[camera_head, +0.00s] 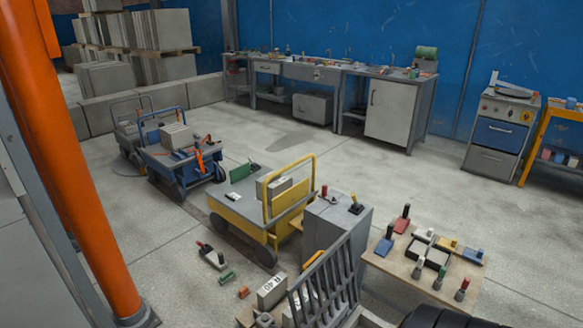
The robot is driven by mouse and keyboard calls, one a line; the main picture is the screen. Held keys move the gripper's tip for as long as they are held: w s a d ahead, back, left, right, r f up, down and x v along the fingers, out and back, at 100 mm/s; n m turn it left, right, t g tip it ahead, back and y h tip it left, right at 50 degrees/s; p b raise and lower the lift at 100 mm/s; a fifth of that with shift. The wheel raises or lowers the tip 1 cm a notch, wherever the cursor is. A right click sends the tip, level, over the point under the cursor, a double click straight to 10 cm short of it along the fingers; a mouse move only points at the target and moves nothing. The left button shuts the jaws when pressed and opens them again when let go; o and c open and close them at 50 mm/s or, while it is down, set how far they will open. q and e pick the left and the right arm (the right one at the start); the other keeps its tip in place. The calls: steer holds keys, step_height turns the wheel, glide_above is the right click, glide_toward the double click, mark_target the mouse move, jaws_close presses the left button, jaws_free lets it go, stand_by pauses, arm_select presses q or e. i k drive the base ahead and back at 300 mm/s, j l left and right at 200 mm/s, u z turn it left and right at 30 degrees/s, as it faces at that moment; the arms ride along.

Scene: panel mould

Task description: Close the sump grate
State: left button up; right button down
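A dark grey barred grate (326,282) stands raised and tilted at the bottom centre of the head view, its slats running up and down. It looks like the sump grate in an open position. Its lower edge and any hinge or opening beneath it are cut off or hidden. Neither my left nor my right gripper shows in this view.
A yellow cart (245,212) stands behind. An orange post (72,150) fills the left.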

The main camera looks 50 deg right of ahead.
mark_target(296, 285)
steer(key=i+z, duration=0.45)
steer(key=i+j+z, duration=0.1)
steer(key=z, duration=0.3)
steer(key=i+j+z, duration=0.3)
steer(key=z, duration=0.15)
steer(key=i+j+z, duration=0.6)
steer(key=j+z, duration=0.25)
steer(key=l, duration=0.1)
